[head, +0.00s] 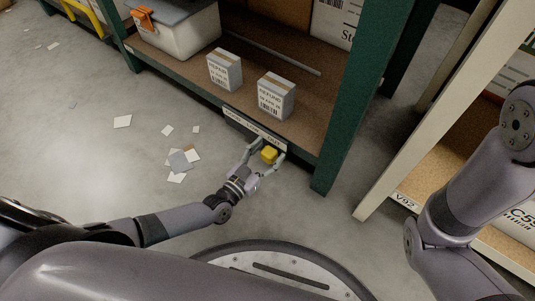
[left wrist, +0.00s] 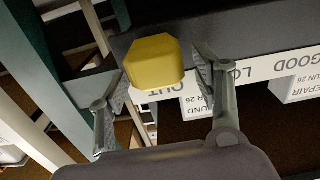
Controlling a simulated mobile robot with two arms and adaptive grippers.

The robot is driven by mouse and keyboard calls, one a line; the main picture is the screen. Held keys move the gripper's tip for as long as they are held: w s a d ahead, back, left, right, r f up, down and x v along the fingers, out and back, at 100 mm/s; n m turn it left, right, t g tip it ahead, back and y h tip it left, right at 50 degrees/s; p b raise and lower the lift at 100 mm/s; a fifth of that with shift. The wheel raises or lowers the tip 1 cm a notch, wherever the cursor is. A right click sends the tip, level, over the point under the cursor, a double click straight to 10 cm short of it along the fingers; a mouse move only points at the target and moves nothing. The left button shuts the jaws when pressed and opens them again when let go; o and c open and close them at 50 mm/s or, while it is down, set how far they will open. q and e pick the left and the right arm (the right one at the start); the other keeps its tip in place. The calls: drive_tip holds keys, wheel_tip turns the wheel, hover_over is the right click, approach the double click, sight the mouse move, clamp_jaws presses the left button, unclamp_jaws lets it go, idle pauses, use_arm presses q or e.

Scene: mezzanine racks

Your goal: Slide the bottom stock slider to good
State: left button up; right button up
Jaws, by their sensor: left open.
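The yellow slider knob (head: 269,155) sits at the front edge of the bottom shelf, at the right end of the label strip (head: 254,129). In the left wrist view the knob (left wrist: 155,62) is beside the word OUT, with LOW and GOOD further right along the upside-down strip (left wrist: 262,67). My left gripper (head: 266,149) is open, with one finger on each side of the knob. In the left wrist view my left gripper (left wrist: 160,68) shows gaps beside the knob; contact cannot be told. My right gripper is out of view.
Two small boxes (head: 224,70) (head: 275,95) stand on the shelf behind the strip, with a grey bin (head: 178,38) further left. A green rack post (head: 345,120) rises right of the knob. A cream rack (head: 392,165) stands further right. Paper scraps (head: 182,160) lie on the floor.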

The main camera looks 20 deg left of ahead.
use_arm(q)
drive_tip(key=shift+c, duration=0.4)
clamp_jaws()
idle(0.4)
